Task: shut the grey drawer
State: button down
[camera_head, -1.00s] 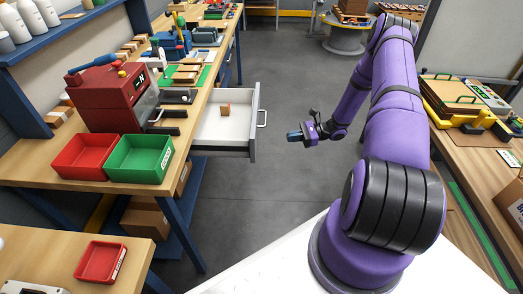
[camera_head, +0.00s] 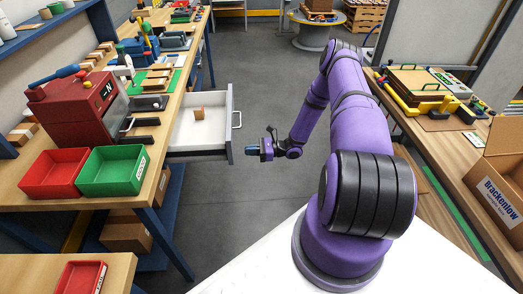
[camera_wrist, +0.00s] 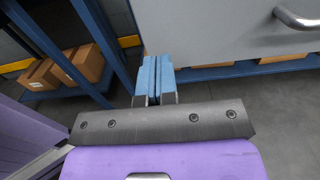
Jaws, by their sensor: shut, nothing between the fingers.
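The grey drawer (camera_head: 229,143) is pulled out from the wooden workbench on the left. A small wooden block (camera_head: 198,113) stands inside it on the white floor. Its bar handle (camera_head: 237,120) is on the front panel, and the handle also shows at the top right of the wrist view (camera_wrist: 297,20). My gripper (camera_head: 249,150) is shut and empty, just right of the drawer front near its near end. In the wrist view its blue fingertips (camera_wrist: 155,76) are together, beside the lower left part of the grey front panel (camera_wrist: 215,35). I cannot tell whether they touch it.
A green bin (camera_head: 112,170) and a red bin (camera_head: 52,174) sit on the bench, near the red machine (camera_head: 78,115). Cardboard boxes (camera_wrist: 87,62) lie on the shelf below. A second bench with an open carton (camera_head: 495,185) stands right. The floor between is clear.

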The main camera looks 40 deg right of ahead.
aim_at(175, 161)
jog(key=shift+x, duration=2.35)
jog(key=x, duration=2.6)
jog(key=shift+w+a, duration=0.15)
jog(key=shift+w, duration=0.05)
jog(key=shift+w+a, duration=0.1)
jog(key=shift+a, duration=0.05)
jog(key=shift+a+r, duration=0.15)
